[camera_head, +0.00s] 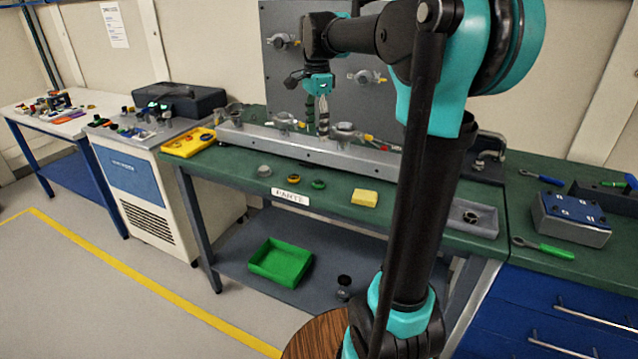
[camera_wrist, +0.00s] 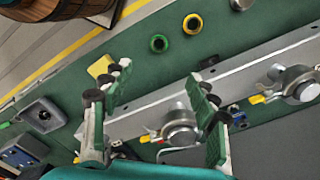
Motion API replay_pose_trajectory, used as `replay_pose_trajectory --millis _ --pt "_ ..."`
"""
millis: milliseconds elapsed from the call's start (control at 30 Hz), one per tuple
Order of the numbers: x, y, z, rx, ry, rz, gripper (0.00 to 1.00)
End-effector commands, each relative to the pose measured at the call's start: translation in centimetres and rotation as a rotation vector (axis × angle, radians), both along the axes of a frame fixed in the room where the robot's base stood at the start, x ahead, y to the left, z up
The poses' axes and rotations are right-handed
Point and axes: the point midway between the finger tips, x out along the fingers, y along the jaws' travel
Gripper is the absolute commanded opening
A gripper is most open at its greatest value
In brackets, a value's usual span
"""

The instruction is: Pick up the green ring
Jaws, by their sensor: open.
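The green ring (camera_head: 318,184) lies flat on the green bench top, behind the yellow block and to its left. It also shows in the wrist view (camera_wrist: 159,43), near the upper middle, beside a yellow ring (camera_wrist: 193,23). The yellow ring (camera_head: 293,178) is just left of it in the head view. My gripper (camera_head: 322,122) hangs over the grey metal rail at the back of the bench, above and behind the ring. In the wrist view my gripper (camera_wrist: 165,88) has its two fingers wide apart, with nothing held between them.
A grey rail with valve fittings (camera_head: 345,128) runs along the bench behind the rings. A yellow block (camera_head: 364,198), a grey ring (camera_head: 264,171) and a grey tray (camera_head: 484,231) stand on the bench. A green bin (camera_head: 280,262) sits on the lower shelf. Bench space around the rings is clear.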

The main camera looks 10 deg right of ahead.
Motion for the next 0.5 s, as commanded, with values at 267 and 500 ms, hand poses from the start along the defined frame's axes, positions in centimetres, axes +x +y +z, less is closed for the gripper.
replay_pose_trajectory --millis 267,500 --pt "-0.1 0.0 -5.5 0.0 -0.001 0.002 0.59" --pt "0.0 0.0 -9.7 0.0 -0.001 0.002 0.59"
